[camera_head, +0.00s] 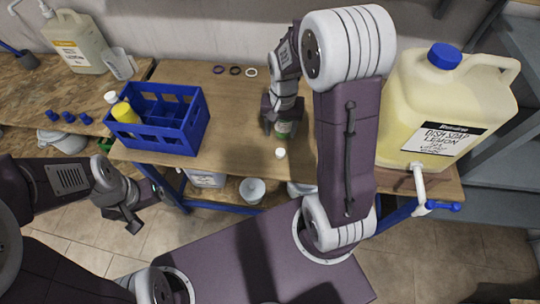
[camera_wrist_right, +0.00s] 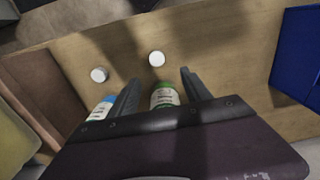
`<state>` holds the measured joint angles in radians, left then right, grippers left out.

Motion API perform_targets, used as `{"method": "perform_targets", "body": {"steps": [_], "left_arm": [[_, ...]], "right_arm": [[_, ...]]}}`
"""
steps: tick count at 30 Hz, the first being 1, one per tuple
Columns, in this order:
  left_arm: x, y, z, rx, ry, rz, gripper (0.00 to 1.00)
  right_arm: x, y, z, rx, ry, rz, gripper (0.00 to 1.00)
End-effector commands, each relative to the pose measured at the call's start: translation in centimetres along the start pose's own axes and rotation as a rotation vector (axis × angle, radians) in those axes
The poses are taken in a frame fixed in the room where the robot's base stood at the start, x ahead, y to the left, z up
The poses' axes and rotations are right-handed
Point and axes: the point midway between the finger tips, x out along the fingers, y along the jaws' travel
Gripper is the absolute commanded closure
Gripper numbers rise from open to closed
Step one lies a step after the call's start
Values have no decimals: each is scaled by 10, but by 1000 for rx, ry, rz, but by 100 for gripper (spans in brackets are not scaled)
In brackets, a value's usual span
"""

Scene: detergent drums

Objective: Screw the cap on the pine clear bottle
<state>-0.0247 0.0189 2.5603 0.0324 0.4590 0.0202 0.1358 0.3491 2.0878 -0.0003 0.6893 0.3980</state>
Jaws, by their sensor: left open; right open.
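A small bottle with a green and white label, apparently the pine clear bottle (camera_head: 285,128), stands on the wooden table. In the right wrist view it (camera_wrist_right: 164,95) is between the fingers of my right gripper (camera_wrist_right: 157,88), which is open around it; its top is hidden by the gripper. My right gripper (camera_head: 284,112) reaches down over it in the head view. A white cap (camera_head: 280,153) lies on the table in front of the bottle. The wrist view shows two white caps, one (camera_wrist_right: 157,58) near the bottle and another (camera_wrist_right: 99,75) to the left. My left gripper (camera_head: 130,212) is open and empty, off the table's front.
A blue-labelled bottle (camera_wrist_right: 101,108) stands just outside one right finger. A large dish soap drum (camera_head: 440,110) with a tap stands at right. Several rings (camera_head: 235,71) lie at the back.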

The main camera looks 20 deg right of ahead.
Motion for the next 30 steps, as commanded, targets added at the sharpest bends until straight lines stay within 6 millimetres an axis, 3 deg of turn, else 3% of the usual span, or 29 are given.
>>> {"method": "perform_targets", "body": {"steps": [3, 14, 23, 30], "left_arm": [[11, 0, 1, 0, 1, 0, 15], [11, 0, 1, 0, 1, 0, 15], [15, 0, 1, 0, 0, 0, 15], [15, 0, 1, 0, 0, 0, 15]], "right_arm": [[15, 5, 1, 12, -13, 6, 43], [16, 6, 1, 17, -15, 6, 43], [52, 6, 2, 16, -17, 7, 43], [54, 6, 2, 16, -14, 6, 43]]}}
